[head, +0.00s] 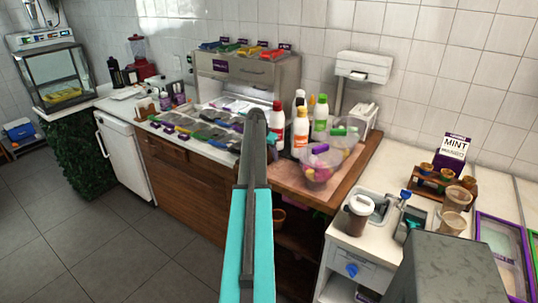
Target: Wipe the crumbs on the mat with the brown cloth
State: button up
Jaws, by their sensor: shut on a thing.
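My own arm, teal below and dark grey above, rises through the middle of the head view and covers part of the counter behind it. I cannot make out my gripper's fingers; they are not visible past the arm. I cannot identify the brown cloth, the crumbs or the mat anywhere in this view. Whatever lies directly behind the arm is hidden.
Topping trays (205,130) fill the counter left of my arm. A lidded brown jar (358,215) stands on the white counter at right. Grey floor (90,240) is clear at left.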

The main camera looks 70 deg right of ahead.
jog(key=shift+s+d+r, duration=0.2)
jog(key=shift+s+d, duration=0.1)
jog(key=shift+d, duration=0.1)
jog(key=shift+d+r+p, duration=0.2)
jog(key=shift+r+p, duration=0.1)
jog(key=shift+r, duration=1.15)
jog(key=shift+d+p+v, duration=0.2)
jog(key=shift+p+v, duration=0.45)
jog(key=shift+v, duration=0.65)
jog(key=shift+r, duration=0.1)
jog(key=shift+r, duration=0.1)
jog(key=shift+r+p, duration=0.45)
jog(key=shift+r, duration=0.95)
